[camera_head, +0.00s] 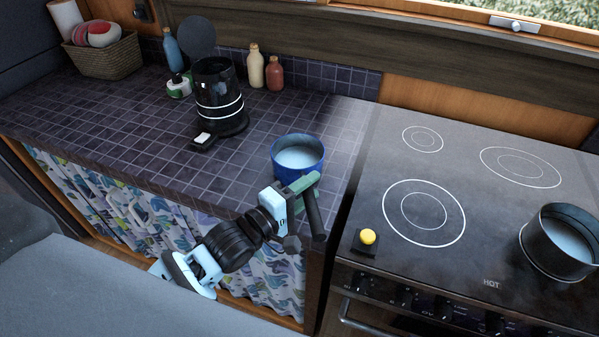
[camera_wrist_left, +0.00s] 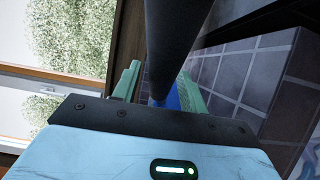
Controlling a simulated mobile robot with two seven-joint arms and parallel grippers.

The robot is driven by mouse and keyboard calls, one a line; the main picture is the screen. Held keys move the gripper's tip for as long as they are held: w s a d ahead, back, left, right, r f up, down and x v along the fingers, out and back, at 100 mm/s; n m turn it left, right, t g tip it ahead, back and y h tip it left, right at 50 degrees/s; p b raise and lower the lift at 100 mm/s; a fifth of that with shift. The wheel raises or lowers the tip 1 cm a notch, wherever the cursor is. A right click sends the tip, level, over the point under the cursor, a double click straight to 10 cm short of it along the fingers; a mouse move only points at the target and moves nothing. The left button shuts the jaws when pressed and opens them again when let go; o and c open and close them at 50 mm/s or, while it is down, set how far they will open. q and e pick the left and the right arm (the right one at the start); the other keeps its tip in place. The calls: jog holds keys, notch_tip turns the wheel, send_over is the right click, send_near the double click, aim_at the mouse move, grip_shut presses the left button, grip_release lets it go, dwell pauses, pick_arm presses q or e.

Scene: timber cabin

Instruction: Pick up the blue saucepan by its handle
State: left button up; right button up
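The blue saucepan (camera_head: 298,158) stands on the tiled counter near its front right corner, with pale contents inside. Its black handle (camera_head: 314,212) points toward the counter's front edge. My left gripper (camera_head: 305,184) is at the handle, close to the pan's rim. In the left wrist view the dark handle (camera_wrist_left: 172,45) runs between the two green fingers (camera_wrist_left: 162,95), with little or no gap. I cannot tell whether the fingers press on it. A sliver of blue pan shows behind the handle. My right gripper is not in view.
The stove (camera_head: 440,170) is to the right, with a yellow button (camera_head: 367,237) near its front edge and a dark pot (camera_head: 556,250) on it. A black kettle (camera_head: 218,95), bottles (camera_head: 274,74) and a basket (camera_head: 108,58) stand farther back. The counter's middle is clear.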

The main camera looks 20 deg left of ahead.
pick_arm(q)
grip_shut()
jog(key=shift+r, duration=0.15)
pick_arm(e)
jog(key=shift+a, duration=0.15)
pick_arm(q)
jog(key=shift+r, duration=0.15)
